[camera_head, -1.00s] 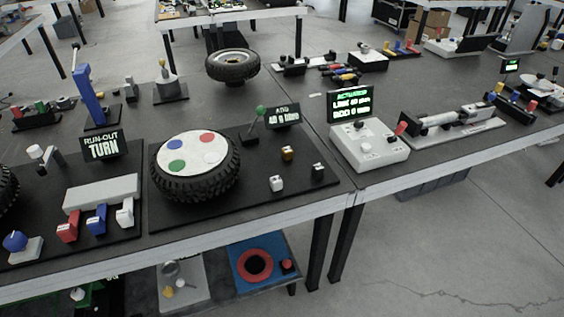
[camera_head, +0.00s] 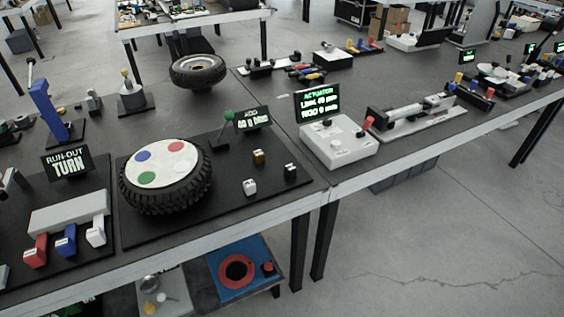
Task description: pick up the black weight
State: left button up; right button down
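A small black block (camera_head: 290,171) with a pale top stands near the right end of a black mat (camera_head: 228,213) on the bench; it looks like the black weight. A white block (camera_head: 250,187) stands to its left and a gold-brown block (camera_head: 258,157) behind and left of it. On the same mat is a tire (camera_head: 166,186) topped by a white disc with coloured spots, and a sign (camera_head: 252,119) reading "ADD" with a blurred second line. Neither of my grippers is in view.
To the right stand a white control box (camera_head: 338,148) with an "ACTUATOR" screen (camera_head: 317,101) and a long grey actuator (camera_head: 420,112). Open floor (camera_head: 450,240) lies to the right of the bench front.

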aim_at(290, 170)
jog(key=l+z, duration=0.35)
jog(key=l, duration=0.25)
jog(key=l+z, duration=0.35)
jog(key=l, duration=0.25)
